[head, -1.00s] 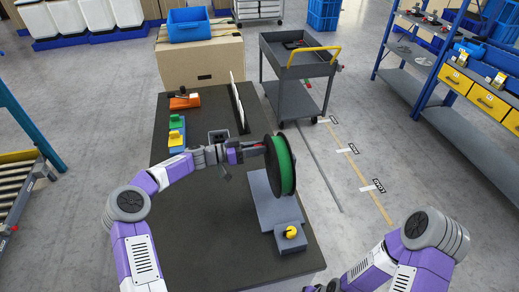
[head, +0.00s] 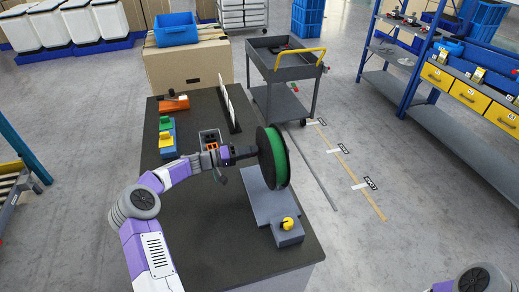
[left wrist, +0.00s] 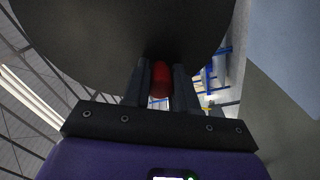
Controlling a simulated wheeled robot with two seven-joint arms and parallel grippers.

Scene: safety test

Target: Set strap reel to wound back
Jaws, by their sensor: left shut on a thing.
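The strap reel (head: 276,158) has black round flanges with green strap wound between them. It stands upright on a grey base (head: 262,200) with a yellow knob (head: 287,223) at its near end. My left gripper (head: 246,153) is at the left face of the reel. In the left wrist view the gripper (left wrist: 160,82) is shut on a red handle (left wrist: 160,76) in front of the dark flange (left wrist: 110,40). The handle is hidden by the fingers in the head view. My right gripper is out of view; only part of my right arm shows at bottom right.
The dark table (head: 190,235) is clear in front. Behind my left arm are a grey box with orange parts (head: 210,140), a blue holder with green and yellow pieces (head: 167,140) and an upright panel (head: 230,105). A grey cart (head: 285,75) stands beyond the table.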

